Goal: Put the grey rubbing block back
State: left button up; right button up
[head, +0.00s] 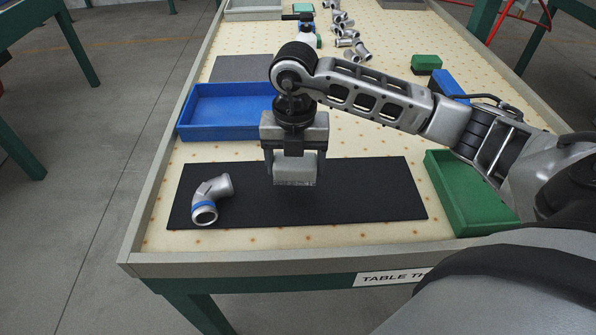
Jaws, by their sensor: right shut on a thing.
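My right gripper (295,170) points down over the black mat (375,185) and is shut on a light grey block (295,170), the grey rubbing block. The block sits between the fingers above the mat; whether its underside touches the mat I cannot tell. A metal pipe elbow with a blue band (210,200) lies on the left part of the mat, apart from the gripper. My left gripper is not in view.
A blue tray (190,133) stands behind the mat at left, a green tray (440,165) at right. A grey mat (242,68) lies behind the blue tray. Green (426,62) and blue blocks (449,84) lie at back right. Several pipe fittings (346,40) lie far back.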

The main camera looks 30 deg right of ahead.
aim_at(298, 175)
jog(key=shift+d+f, duration=0.25)
jog(key=f, duration=0.3)
jog(key=shift+w+d, duration=0.1)
jog(key=shift+d, duration=0.1)
jog(key=shift+f, duration=0.1)
jog(key=shift+f, duration=0.3)
jog(key=o, duration=0.9)
jog(key=shift+o, duration=0.2)
jog(key=shift+r, duration=0.15)
